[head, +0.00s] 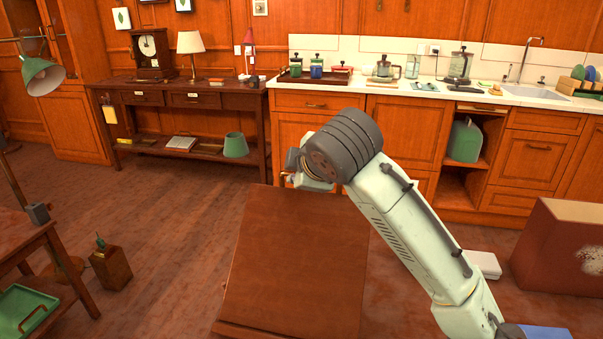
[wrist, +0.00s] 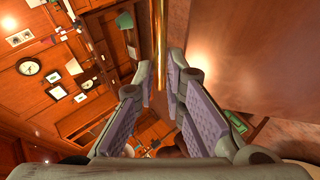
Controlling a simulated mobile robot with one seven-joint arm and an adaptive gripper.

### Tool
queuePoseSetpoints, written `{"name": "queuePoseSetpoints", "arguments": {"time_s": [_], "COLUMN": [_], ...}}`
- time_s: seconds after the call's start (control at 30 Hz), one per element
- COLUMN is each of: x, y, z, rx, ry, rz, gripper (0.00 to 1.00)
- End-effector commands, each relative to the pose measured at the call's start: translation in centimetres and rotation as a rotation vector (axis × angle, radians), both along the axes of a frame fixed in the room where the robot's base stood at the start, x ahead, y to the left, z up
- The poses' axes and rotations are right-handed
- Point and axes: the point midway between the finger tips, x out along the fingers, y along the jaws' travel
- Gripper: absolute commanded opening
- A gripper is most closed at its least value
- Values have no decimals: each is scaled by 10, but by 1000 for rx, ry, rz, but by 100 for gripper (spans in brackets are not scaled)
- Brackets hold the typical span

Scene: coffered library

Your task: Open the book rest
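A broad reddish-brown wooden panel, which I take as the book rest (head: 295,265), stands in the lower middle of the head view, with a ledge along its near edge. My arm reaches over its far right corner. My gripper is mostly hidden behind my wrist in the head view, near the panel's far edge. In the wrist view my gripper (wrist: 162,75) has its two padded fingers apart. A thin brass rod (wrist: 160,35) shows in the gap between the fingertips; I cannot tell if they touch it. A smooth wooden surface (wrist: 255,55) fills the right side there.
A wooden side table (head: 235,100) with a clock and lamp stands at the back left. A kitchen counter (head: 400,92) runs along the back right. A red-brown box (head: 560,250) is at the right. A small table (head: 30,240) is at the left.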

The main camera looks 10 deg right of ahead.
Motion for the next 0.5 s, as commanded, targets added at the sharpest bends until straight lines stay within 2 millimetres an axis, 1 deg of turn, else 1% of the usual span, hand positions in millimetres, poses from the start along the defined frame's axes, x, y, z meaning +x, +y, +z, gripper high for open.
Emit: {"name": "queuePoseSetpoints", "arguments": {"time_s": [0.03, 0.27, 0.5], "x": [0, 0, 0], "y": [0, 0, 0], "z": [0, 0, 0], "rx": [0, 0, 1], "ry": [0, 0, 0], "rz": [0, 0, -1], "gripper": [16, 31, 31]}}
